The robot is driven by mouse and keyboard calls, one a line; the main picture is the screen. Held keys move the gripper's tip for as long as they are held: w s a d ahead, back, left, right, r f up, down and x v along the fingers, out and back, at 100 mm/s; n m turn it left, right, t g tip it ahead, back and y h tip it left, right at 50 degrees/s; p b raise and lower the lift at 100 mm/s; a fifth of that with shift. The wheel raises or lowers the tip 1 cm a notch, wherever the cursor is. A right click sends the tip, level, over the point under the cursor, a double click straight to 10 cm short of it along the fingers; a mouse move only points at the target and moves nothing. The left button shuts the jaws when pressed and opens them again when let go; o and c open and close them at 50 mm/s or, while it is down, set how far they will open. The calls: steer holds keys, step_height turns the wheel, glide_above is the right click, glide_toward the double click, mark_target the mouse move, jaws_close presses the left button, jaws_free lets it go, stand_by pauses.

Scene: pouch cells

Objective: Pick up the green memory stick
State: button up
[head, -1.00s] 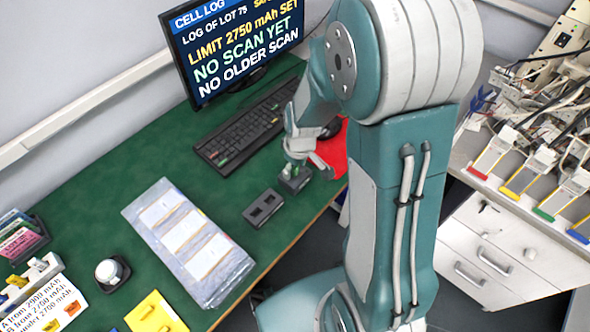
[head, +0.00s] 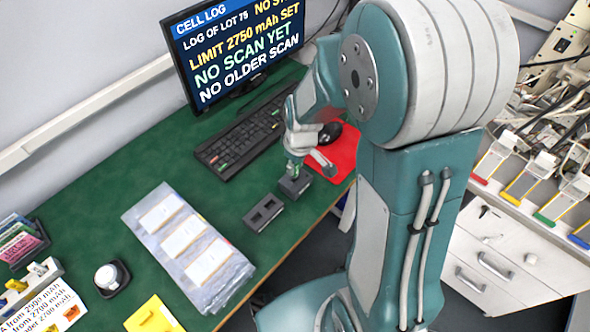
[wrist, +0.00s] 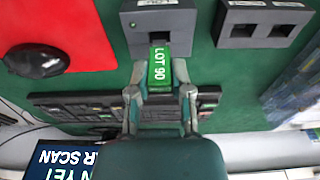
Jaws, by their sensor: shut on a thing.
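The green memory stick (wrist: 160,68), marked "LOT 90", is between the fingers of my gripper (wrist: 163,88) in the wrist view. My gripper is shut on it. The stick's far end overlaps the front of a small grey dock (wrist: 160,24) labelled "LOG"; I cannot tell whether it is in the slot or just clear of it. In the head view my gripper (head: 297,168) is low over the same dock (head: 295,186), and the stick cannot be made out there.
A two-slot grey block (head: 263,213) stands beside the dock. A red mat (head: 338,155) with a black mouse (head: 329,134) lies on the other side. The keyboard (head: 240,140) and monitor (head: 235,50) are behind. A sheet of pouches (head: 190,245) lies to the left.

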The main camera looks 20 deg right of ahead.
steer(key=s+r, duration=1)
steer(key=s, duration=0.4)
